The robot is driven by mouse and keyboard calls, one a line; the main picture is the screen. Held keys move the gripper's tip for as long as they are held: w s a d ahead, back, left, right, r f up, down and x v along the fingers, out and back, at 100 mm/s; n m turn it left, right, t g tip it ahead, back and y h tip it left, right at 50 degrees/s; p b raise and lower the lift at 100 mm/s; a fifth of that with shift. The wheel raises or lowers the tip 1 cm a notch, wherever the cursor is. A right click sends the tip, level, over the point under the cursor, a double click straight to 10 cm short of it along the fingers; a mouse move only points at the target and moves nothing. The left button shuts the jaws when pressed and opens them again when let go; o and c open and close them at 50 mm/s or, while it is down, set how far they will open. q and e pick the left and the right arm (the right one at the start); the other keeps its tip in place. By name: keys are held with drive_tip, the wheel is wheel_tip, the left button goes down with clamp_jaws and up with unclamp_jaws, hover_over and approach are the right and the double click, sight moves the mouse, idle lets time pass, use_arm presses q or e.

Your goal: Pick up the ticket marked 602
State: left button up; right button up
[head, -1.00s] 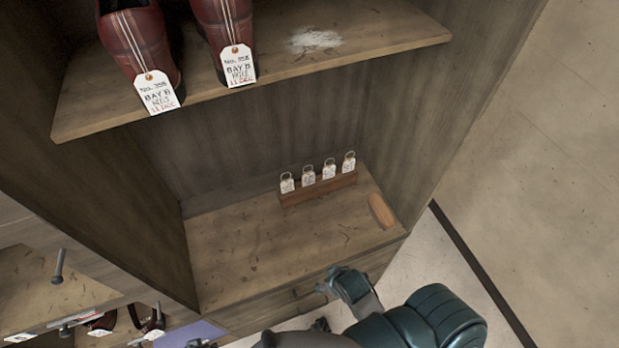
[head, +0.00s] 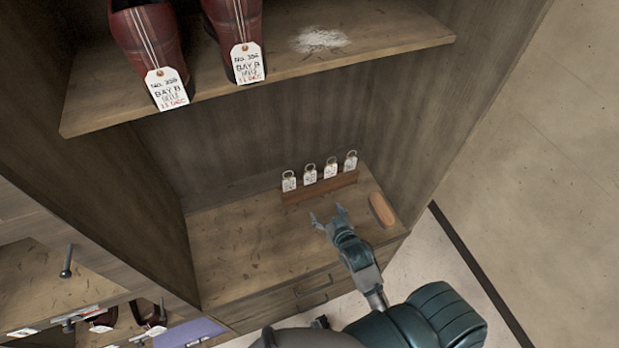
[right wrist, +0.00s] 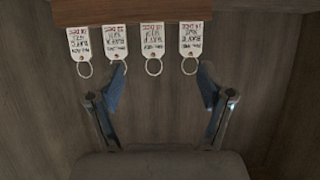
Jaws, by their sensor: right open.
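Several small white tickets with metal rings stand in a row in a wooden holder (head: 320,188) on the lower shelf. In the head view they run from the left ticket (head: 289,182) to the right ticket (head: 351,162). In the right wrist view they appear upside down, from the left ticket (right wrist: 79,45) to the right ticket (right wrist: 192,40). Their writing is too small to tell which is 602. My right gripper (head: 328,212) is open and empty in front of the holder; its fingers (right wrist: 162,80) are spread below the two middle tickets' rings in the wrist view.
A brown oval object (head: 382,210) lies on the lower shelf (head: 235,240), right of my right gripper. An upper shelf (head: 390,47) overhangs at the back, with tagged red shoes (head: 150,40). The left part of the lower shelf is clear.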

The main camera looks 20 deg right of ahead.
approach(310, 180)
wheel_tip(310, 180, down, 2)
drive_tip(key=w, duration=0.3)
drive_tip(key=shift+w+a+f, duration=0.15)
drive_tip(key=shift+w+f, duration=0.05)
drive_tip(key=shift+w, duration=0.2)
drive_tip(key=shift+w+a+f, duration=0.15)
drive_tip(key=shift+w, duration=0.25)
drive_tip(key=x, duration=0.3)
drive_tip(key=shift+w+d+b, duration=0.3)
drive_tip(key=shift+b, duration=0.05)
drive_tip(key=shift+w+d+f, duration=0.15)
drive_tip(key=shift+w+f, duration=0.05)
drive_tip(key=shift+w, duration=0.05)
drive_tip(key=shift+d, duration=0.2)
drive_tip(key=c, duration=0.6)
drive_tip(key=shift+a, duration=0.1)
drive_tip(key=c, duration=0.3)
use_arm(q)
drive_tip(key=shift+s+f, duration=0.65)
drive_tip(key=shift+s, duration=0.3)
use_arm(e)
drive_tip(key=shift+a, duration=0.15)
